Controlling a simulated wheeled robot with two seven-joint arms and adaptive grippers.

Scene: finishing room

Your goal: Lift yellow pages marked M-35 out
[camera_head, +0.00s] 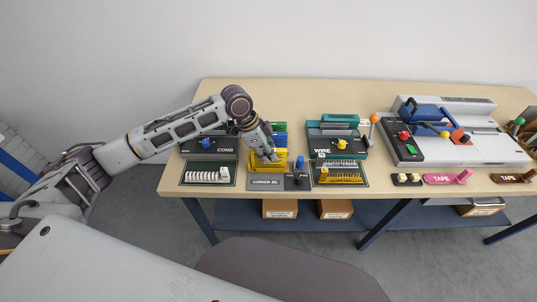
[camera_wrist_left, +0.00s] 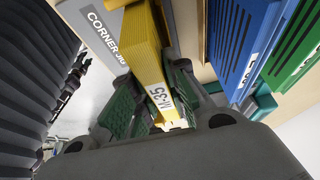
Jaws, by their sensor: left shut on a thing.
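The yellow pages marked M-35 (camera_wrist_left: 152,70) are a thick yellow block with a white label, between the green finger pads of my left gripper (camera_wrist_left: 150,112). My left gripper (camera_head: 270,155) is shut on them, reaching down from the left arm. In the head view the yellow pages (camera_head: 283,158) show partly beside the fingers, just behind the grey corner jig (camera_head: 266,183). The jig (camera_wrist_left: 95,30) is close to the block in the wrist view. I cannot tell whether the pages touch it.
Blue pages (camera_wrist_left: 240,40) and green pages (camera_wrist_left: 297,45) stand close beside the yellow ones. The comb machine (camera_head: 208,145) is to the left, the wire machine (camera_head: 338,140) to the right. A large black-and-white machine with a blue part (camera_head: 455,130) stands further right.

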